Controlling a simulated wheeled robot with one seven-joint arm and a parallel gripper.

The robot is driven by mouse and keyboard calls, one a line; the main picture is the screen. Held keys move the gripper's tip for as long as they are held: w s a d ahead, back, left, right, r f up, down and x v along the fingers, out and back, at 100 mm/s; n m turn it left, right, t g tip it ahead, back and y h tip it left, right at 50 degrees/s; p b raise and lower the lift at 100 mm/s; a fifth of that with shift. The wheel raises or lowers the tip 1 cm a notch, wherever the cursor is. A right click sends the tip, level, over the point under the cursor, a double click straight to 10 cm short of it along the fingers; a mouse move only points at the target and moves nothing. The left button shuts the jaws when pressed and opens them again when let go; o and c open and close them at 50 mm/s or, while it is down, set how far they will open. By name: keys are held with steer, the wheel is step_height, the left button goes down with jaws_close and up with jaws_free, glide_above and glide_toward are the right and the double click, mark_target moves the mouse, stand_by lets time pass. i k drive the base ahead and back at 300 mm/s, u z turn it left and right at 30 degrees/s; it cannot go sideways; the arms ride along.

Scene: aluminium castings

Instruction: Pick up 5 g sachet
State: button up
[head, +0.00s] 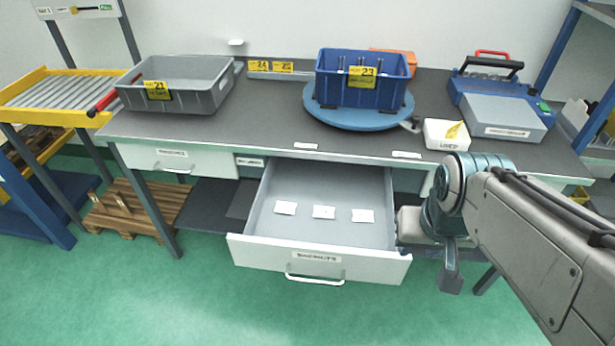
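Three small white sachets lie apart in a row on the floor of an open drawer (318,262): a left one (286,208), a middle one (323,212) and a right one (363,215). Any print on them is too small to read, so I cannot tell which is 5 g. My gripper (450,278) hangs at the right of the drawer, beside its front right corner, apart from the sachets. Its fingers are partly hidden by my wrist, and their opening does not show clearly.
The drawer hangs pulled out under a dark workbench (240,125). On top stand a grey crate (180,84), a blue crate (345,92) on a blue turntable (358,118), a white box (447,134) and a blue-grey machine (500,108). Green floor is clear in front.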

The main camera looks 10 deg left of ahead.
mark_target(322, 211)
steer(key=u, duration=2.3)
steer(key=i, duration=1.2)
steer(key=z, duration=2.95)
